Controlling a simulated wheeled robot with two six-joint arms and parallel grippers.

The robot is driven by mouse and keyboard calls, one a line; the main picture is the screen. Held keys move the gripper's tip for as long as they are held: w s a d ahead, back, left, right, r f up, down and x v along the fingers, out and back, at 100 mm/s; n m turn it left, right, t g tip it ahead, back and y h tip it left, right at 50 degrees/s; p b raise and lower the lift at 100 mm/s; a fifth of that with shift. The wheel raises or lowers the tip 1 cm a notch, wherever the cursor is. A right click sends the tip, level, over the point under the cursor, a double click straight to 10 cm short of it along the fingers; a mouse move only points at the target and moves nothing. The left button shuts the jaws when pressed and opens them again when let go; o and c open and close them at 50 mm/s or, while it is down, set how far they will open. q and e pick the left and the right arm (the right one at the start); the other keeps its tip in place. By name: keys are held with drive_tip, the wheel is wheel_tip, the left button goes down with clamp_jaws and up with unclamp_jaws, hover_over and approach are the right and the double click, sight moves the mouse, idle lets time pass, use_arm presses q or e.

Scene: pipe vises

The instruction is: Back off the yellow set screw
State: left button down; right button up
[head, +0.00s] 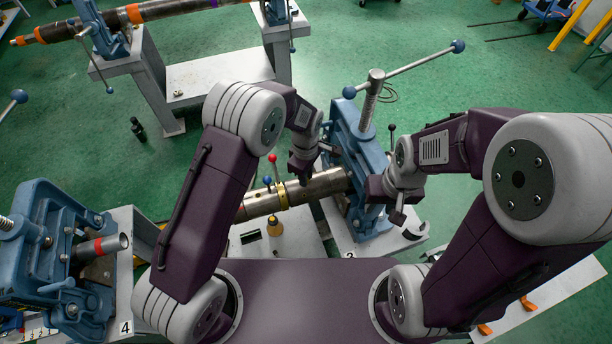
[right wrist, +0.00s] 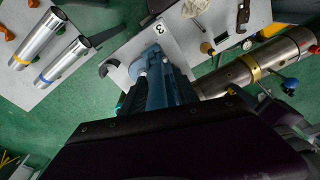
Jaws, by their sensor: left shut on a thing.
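A steel pipe (head: 320,184) is clamped in a blue vise (head: 358,160) at the centre. A brass collar (head: 283,196) sits around it, with a red knob (head: 272,158) and a blue knob (head: 267,180). A yellow knob (head: 274,226) shows on the near side, below the collar. The right wrist view shows the collar (right wrist: 250,68) and a yellow knob (right wrist: 207,48). My left gripper (head: 302,174) is shut on the pipe, just right of the collar; its fingertips are partly hidden. My right gripper (head: 398,216) hangs right of the vise, apart from the yellow knob; its jaw opening is unclear.
The vise has a long blue-ended handle (head: 415,66) rising to the right. Another blue vise (head: 50,240) with a short red-banded pipe stands at the left. Two silver pipes (right wrist: 38,38) lie on a pale bench in the right wrist view.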

idle(0.4)
use_arm(q)
drive_tip(key=c, duration=1.5)
unclamp_jaws()
drive_tip(key=shift+o, duration=0.9)
drive_tip(key=shift+w+a+f, duration=0.1)
wheel_tip(320, 180, up, 9)
drive_tip(key=b, duration=0.1)
